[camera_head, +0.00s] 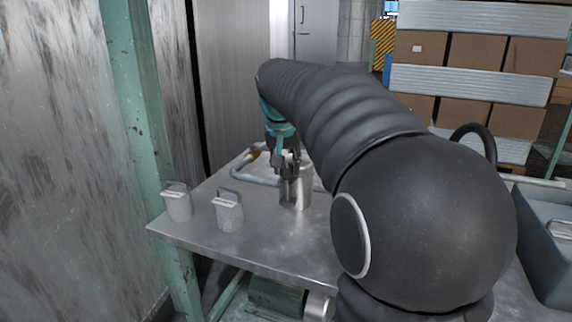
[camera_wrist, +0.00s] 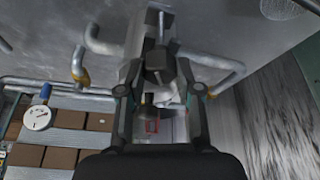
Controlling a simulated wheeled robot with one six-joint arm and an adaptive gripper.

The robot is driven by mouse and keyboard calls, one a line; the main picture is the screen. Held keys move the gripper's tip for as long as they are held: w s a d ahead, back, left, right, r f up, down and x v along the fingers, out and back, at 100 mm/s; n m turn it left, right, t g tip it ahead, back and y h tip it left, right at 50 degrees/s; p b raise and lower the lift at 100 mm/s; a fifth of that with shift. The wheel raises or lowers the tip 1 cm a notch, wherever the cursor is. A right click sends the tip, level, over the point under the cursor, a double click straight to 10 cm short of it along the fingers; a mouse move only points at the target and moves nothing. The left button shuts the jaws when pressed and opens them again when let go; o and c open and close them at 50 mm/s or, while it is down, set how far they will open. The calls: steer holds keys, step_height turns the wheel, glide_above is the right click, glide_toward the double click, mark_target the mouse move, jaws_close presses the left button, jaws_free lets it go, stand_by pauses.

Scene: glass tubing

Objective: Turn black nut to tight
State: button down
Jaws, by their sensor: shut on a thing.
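My gripper (camera_head: 287,165) points down over the table, at the top of a shiny metal cylinder (camera_head: 296,193). In the wrist view my gripper (camera_wrist: 158,75) has its two fingers on either side of a dark block, which looks like the black nut (camera_wrist: 158,59). The fingers are shut on it. A thin metal rod (camera_wrist: 161,25) stands out beyond the nut. In the head view the nut is too small and hidden to make out. How tight it sits cannot be told.
Two grey-white handled containers (camera_head: 177,203) (camera_head: 228,211) stand at the left of the metal table (camera_head: 262,240). Bent tubing (camera_head: 252,178) lies behind the cylinder. In the wrist view, pipes (camera_wrist: 78,62) and a round gauge (camera_wrist: 37,118) show. A grey bin (camera_head: 548,235) is at the right.

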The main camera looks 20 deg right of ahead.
steer(key=shift+m+g+h+p, duration=0.45)
steer(key=shift+m+p, duration=0.25)
steer(key=shift+m, duration=0.9)
steer(key=c, duration=0.8)
jaws_free()
steer(key=shift+r, duration=0.1)
steer(key=v, duration=1.1)
steer(key=shift+s+a+r, duration=0.1)
steer(key=shift+a+r, duration=0.05)
steer(key=shift+r, duration=0.25)
